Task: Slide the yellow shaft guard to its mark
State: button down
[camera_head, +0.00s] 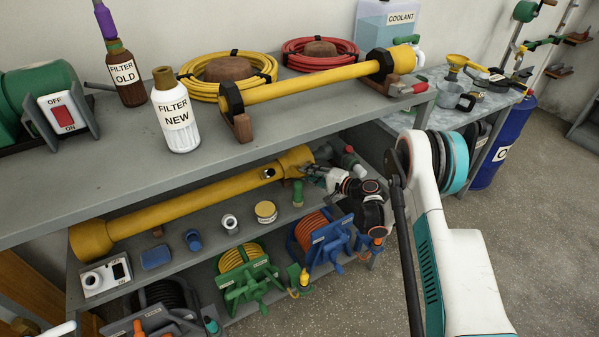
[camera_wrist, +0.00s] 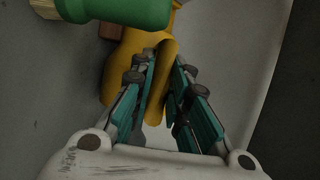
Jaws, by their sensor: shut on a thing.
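The long yellow shaft guard (camera_head: 190,200) lies along the lower shelf, with a flared cone at each end and a dark hole near the right end. My gripper (camera_head: 308,172) is at its right cone. In the wrist view, the fingers of my gripper (camera_wrist: 162,65) stand on either side of the yellow rim of the guard (camera_wrist: 155,55) and are shut on it. A second yellow shaft (camera_head: 315,82) rests on cradles on the bench top, apart from my gripper. I cannot make out a mark for the guard.
A green object (camera_head: 297,193) stands just in front of the guard and shows close beside my fingers in the wrist view (camera_wrist: 110,10). A yellow-lidded tin (camera_head: 265,211) and hose reels (camera_head: 247,275) are nearby. The bench top (camera_head: 270,137) overhangs the shelf.

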jog(key=w+d, duration=0.5)
jog(key=d, duration=0.3)
jog(key=shift+w, duration=0.2)
dwell(1.7)
jog(key=c, duration=1.5)
grip_release()
jog(key=shift+o, duration=0.2)
jog(key=v, duration=1.2)
jog(key=shift+s+d+f, duration=0.1)
jog(key=shift+d+f, duration=0.05)
